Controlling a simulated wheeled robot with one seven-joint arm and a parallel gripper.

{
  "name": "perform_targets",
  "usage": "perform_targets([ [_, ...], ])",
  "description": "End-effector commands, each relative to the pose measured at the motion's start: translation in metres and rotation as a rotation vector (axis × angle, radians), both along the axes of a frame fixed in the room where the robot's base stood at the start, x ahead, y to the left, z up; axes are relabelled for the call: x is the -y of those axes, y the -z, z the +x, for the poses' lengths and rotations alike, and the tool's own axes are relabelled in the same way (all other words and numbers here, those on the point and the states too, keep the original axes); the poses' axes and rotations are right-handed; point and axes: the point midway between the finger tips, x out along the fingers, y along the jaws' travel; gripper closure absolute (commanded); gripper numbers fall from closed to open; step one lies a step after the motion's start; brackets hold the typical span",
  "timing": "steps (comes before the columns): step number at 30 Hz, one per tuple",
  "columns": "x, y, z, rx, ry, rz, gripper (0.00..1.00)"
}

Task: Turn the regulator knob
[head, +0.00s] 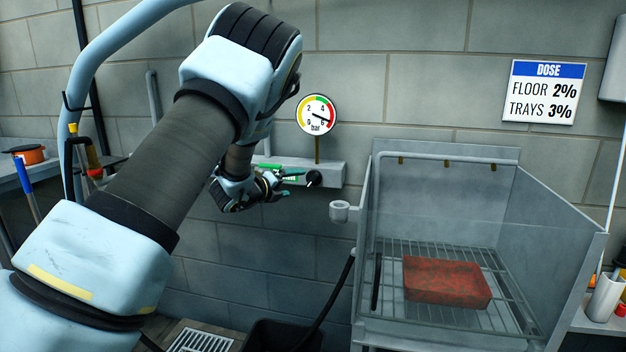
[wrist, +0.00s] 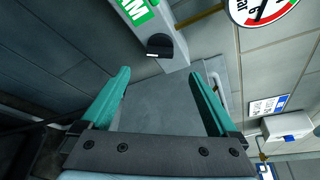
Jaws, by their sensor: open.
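The regulator knob (head: 313,178) is a small black knob with a white mark, on the front of a grey wall-mounted box (head: 330,170). A round pressure gauge (head: 317,115) marked "bar" stands on a stem above the box, its needle pointing right and slightly down. My gripper (head: 286,183) is just left of the knob in the head view. In the wrist view my gripper (wrist: 160,75) is open and empty, its teal fingers apart. The knob (wrist: 159,44) appears beyond the fingertips, near the middle of the gap, and does not look touched.
A metal wash bay (head: 450,165) with clear side panels and a wire rack holding a red-brown block (head: 446,282) stands at right. A small grey cup (head: 340,211) sticks out at its left edge. A black hose (head: 330,300) hangs below. A dose sign (head: 543,92) is on the wall.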

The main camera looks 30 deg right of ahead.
Motion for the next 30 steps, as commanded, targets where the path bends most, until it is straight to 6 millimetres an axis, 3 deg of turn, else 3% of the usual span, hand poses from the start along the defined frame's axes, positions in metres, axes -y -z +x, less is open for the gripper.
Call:
perform_targets([
  [15, 0.074, 0.017, 0.04, 0.0, 0.0, 0.0, 0.05],
  [21, 0.085, 0.021, 0.046, -0.001, 0.0, 0.0, 0.05],
  [30, 0.086, 0.022, 0.046, -0.002, 0.0, -0.001, 0.07],
])
